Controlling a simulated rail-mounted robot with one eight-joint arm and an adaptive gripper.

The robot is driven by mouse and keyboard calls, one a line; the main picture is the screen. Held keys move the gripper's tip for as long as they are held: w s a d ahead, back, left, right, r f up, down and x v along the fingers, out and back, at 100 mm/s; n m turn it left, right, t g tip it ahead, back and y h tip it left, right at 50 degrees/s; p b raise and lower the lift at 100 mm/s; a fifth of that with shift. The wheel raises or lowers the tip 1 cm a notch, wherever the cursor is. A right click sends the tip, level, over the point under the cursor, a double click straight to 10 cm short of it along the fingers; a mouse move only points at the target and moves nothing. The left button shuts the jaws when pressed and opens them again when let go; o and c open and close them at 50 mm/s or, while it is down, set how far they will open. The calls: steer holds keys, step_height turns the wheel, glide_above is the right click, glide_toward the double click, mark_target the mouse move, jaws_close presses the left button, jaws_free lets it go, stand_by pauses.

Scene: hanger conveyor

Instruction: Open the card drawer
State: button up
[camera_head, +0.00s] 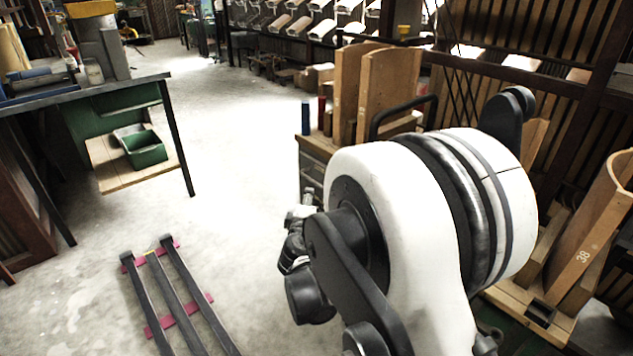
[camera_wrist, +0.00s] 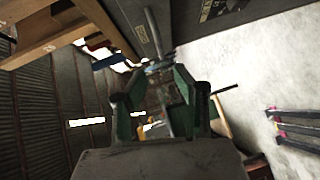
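My gripper (camera_wrist: 161,70) shows in the wrist view, its two dark green fingers slanting in toward each other. The fingertips are close together at the lower end of a grey bar (camera_wrist: 153,32), which looks like a handle. The bar lies in front of a dark grey cabinet face (camera_wrist: 190,28). I cannot tell whether the fingers touch or hold the bar. Which part of the face is the card drawer is not clear. In the head view a cabinet (camera_head: 313,150) stands behind my arm, its front mostly hidden. My fingers cannot be made out there.
Wooden curved pieces (camera_head: 388,88) and dark red and blue cylinders stand on the cabinet. A low frame of dark rails (camera_head: 178,300) lies on the floor at lower left. A bench (camera_head: 85,92) with a green bin (camera_head: 143,150) below is at left. The floor between is clear.

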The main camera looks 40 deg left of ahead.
steer(key=b+x, duration=0.3)
steer(key=x, duration=0.9)
steer(key=shift+w+a, duration=0.1)
steer(key=shift+w, duration=0.2)
steer(key=shift+c, duration=0.2)
jaws_close()
